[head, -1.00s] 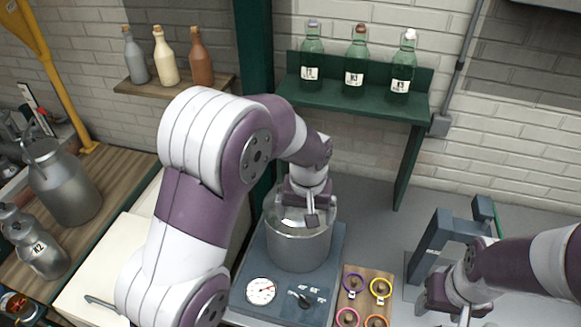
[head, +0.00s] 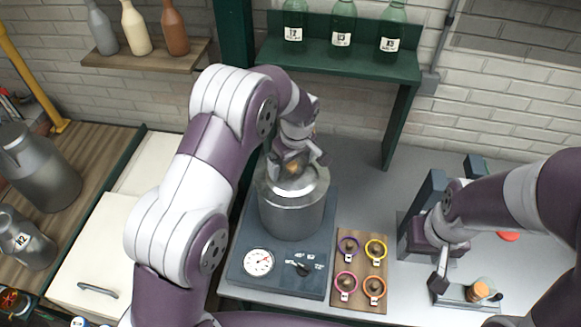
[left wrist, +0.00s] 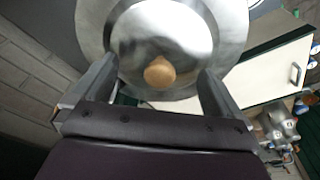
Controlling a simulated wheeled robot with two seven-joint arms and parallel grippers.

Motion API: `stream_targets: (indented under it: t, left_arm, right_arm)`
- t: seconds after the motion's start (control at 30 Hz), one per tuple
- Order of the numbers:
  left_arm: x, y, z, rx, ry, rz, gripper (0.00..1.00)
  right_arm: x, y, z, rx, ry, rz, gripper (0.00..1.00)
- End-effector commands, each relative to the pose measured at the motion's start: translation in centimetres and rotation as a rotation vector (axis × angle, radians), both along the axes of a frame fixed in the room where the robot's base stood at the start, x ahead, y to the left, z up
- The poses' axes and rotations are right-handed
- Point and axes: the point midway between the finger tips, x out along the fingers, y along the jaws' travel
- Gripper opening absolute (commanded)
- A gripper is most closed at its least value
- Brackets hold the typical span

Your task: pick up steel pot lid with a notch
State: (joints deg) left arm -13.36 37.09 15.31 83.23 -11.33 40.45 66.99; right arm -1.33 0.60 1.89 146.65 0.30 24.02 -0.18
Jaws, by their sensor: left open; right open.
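The steel pot lid (head: 312,182) lies on top of the steel pot (head: 291,218), which stands on the dark hotplate base. In the left wrist view the lid (left wrist: 205,30) is a shiny disc with a round wooden knob (left wrist: 160,73). My left gripper (head: 295,166) is open just above the lid, pointing down. In the left wrist view its two fingers stand apart on either side of the knob, not closed on it. I cannot make out the notch. My right gripper (head: 437,283) is open at the right, above the counter, away from the lid.
The hotplate base (head: 280,285) has a dial and a knob at its front. A wooden board (head: 362,305) with several coloured rings lies beside it. A grey press-like stand (head: 410,235) is at the right. A green shelf (head: 340,62) with bottles hangs behind the pot.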

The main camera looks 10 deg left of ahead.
Motion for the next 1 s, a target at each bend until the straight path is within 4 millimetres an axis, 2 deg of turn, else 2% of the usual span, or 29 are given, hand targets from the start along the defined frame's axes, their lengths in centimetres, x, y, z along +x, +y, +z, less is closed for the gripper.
stream_targets:
  t: [0.23,0.27,0.5,0.57,0.87,1.0]
  left_arm:
    - [0.0,0.1,-0.7,-0.001,-0.001,0.0,1.0]
    - [0.0,0.1,-0.7,-0.001,-0.001,-0.001,0.97]
    - [0.0,0.1,-0.8,0.0,0.002,-0.001,0.19]
    - [-0.1,0.1,-0.9,0.0,0.003,-0.001,0.0]
    - [-0.1,0.1,-1.0,0.001,0.006,0.0,0.0]
    - [-0.1,0.1,-0.5,0.001,0.005,0.0,0.0]
  right_arm:
    - [-0.1,0.0,0.1,0.0,0.002,0.0,0.61]
    - [-0.1,0.0,0.1,0.0,0.002,0.0,0.61]
    - [0.0,0.0,0.1,0.0,0.001,0.0,0.61]
    - [0.0,0.0,0.1,0.0,0.001,0.0,0.61]
    - [0.0,0.0,0.0,0.0,0.001,0.0,0.61]
    - [0.0,0.0,-0.7,0.0,0.001,0.0,0.61]
